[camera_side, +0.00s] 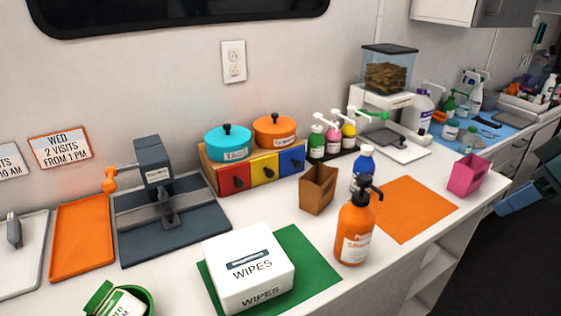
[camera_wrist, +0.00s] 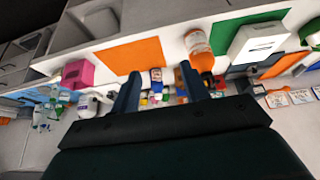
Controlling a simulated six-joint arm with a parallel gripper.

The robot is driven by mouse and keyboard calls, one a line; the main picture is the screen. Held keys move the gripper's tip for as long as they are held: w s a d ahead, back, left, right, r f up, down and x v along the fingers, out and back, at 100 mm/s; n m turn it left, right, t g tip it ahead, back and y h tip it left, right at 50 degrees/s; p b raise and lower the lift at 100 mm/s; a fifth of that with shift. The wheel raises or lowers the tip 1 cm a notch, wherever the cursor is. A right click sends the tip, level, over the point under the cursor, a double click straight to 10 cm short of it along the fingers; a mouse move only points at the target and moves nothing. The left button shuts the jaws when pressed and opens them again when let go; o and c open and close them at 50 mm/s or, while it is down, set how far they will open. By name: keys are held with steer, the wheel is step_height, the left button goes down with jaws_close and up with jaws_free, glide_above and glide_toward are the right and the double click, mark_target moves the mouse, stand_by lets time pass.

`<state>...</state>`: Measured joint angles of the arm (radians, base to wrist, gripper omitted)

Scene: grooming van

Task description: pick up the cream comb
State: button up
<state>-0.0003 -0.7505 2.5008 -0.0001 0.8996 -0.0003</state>
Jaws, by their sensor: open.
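I cannot make out a cream comb in either view. Small tools (camera_side: 487,124) lie on a blue mat (camera_side: 464,134) at the far right of the counter, too small to tell apart. My gripper (camera_wrist: 157,72) is open and empty in the wrist view, its two dark blue fingers spread apart above the counter scene. In the side view part of my gripper (camera_side: 517,198) shows at the right edge, off the front of the counter and to the right of the pink box (camera_side: 467,175).
An orange pump bottle (camera_side: 353,232), a blue-capped bottle (camera_side: 362,165), a brown box (camera_side: 318,188) and a white wipes box (camera_side: 249,268) stand on the counter. An orange mat (camera_side: 412,208) is bare. A dispenser (camera_side: 387,75) stands tall at the back, and a full white tray (camera_side: 535,113) beyond.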

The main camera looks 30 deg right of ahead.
stand_by(0.3)
steer(key=w+d+r+m+g+h, duration=0.15)
steer(key=w+d+m, duration=0.25)
steer(key=w+d, duration=0.55)
steer(key=w+d+r+m+g, duration=0.2)
steer(key=w+d+r+m, duration=0.15)
steer(key=w+d, duration=0.6)
steer(key=d+f+m+g, duration=0.1)
steer(key=d+f+m, duration=0.3)
steer(key=d, duration=0.9)
steer(key=w+d+f+m+g+y, duration=0.1)
steer(key=d+f+m, duration=0.3)
steer(key=d+f, duration=0.6)
steer(key=d, duration=0.3)
steer(key=shift+w, duration=0.25)
steer(key=shift+d+f+y, duration=0.1)
steer(key=shift+f+y, duration=0.05)
steer(key=shift+y, duration=0.1)
steer(key=shift+f, duration=4.25)
